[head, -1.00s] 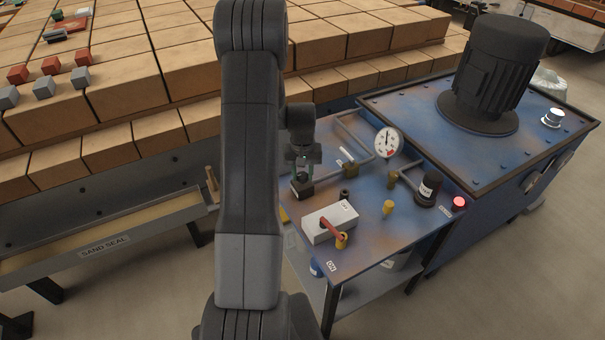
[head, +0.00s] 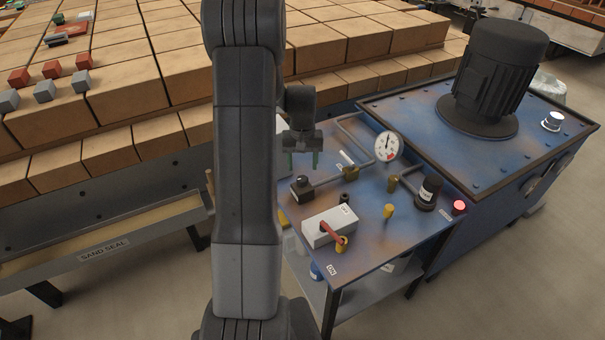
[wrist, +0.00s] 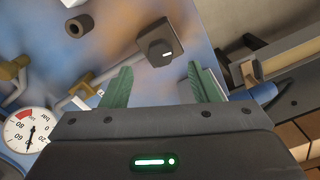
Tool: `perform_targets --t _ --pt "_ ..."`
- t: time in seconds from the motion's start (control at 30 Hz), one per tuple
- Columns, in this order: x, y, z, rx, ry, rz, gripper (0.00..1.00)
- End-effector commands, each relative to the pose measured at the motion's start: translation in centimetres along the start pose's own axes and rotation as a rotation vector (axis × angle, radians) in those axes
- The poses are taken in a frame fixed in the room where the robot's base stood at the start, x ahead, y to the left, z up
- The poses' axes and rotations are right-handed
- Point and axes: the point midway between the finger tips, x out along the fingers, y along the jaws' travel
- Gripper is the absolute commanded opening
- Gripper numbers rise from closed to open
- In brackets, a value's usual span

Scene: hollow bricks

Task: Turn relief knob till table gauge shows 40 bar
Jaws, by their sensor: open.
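A black square knob with a white mark (wrist: 158,45) stands on the blue table (head: 365,225); it also shows in the head view (head: 302,188). I take it for the relief knob, but no label on it is legible. My gripper (head: 302,161) is open and empty just above the knob, green fingers apart. In the wrist view, the gripper (wrist: 160,75) has the knob beyond and between its fingertips, clear of both. The round white table gauge (head: 388,146) also shows upside down in the wrist view (wrist: 26,130); its needle's exact reading cannot be told.
A grey box with a red lever (head: 330,226) stands at the table's front. Stacked bricks (head: 115,85) lie behind on the left.

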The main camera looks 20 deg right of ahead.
Motion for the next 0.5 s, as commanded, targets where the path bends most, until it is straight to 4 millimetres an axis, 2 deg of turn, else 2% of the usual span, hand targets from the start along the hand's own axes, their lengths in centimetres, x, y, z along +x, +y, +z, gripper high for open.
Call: perform_targets --t 0.03,0.2,0.33,0.5 --pt "-1.4 0.0 -0.1 0.000 0.006 0.000 0.55" --pt "-4.9 0.0 -0.1 0.000 0.005 0.000 0.55" --pt "-6.6 0.0 -0.1 0.000 0.002 0.000 0.55" --pt "-7.6 0.0 0.0 0.000 0.000 0.000 0.55"
